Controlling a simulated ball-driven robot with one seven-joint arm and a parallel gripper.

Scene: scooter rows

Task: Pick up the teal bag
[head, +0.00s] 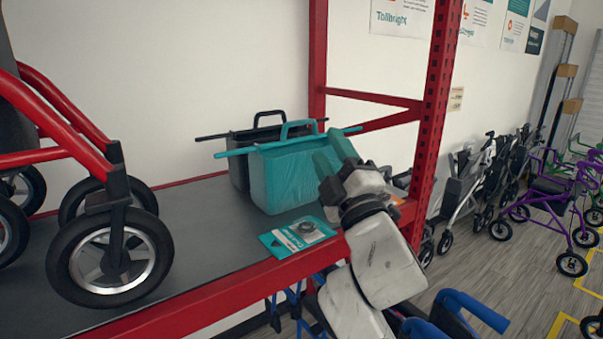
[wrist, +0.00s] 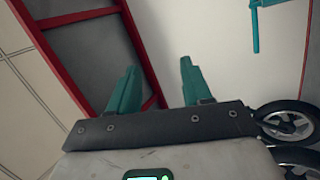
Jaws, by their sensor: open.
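The teal bag (head: 290,178) stands upright on the dark shelf in the head view, with a handle on top and a teal rod along its upper edge. My gripper (head: 332,153) is at the bag's right end in the head view and overlaps it there; I cannot tell whether they touch. In the wrist view my gripper (wrist: 158,82) has its two teal fingers apart with nothing between them. A narrow teal piece (wrist: 255,26) shows at the wrist view's upper right; I cannot tell what it belongs to.
A black bag (head: 238,172) stands behind the teal one. A teal card packet (head: 296,237) lies in front, near the red shelf edge (head: 200,312). A red upright (head: 430,120) rises right of my gripper. A red wheeled frame (head: 60,150) stands left on the shelf.

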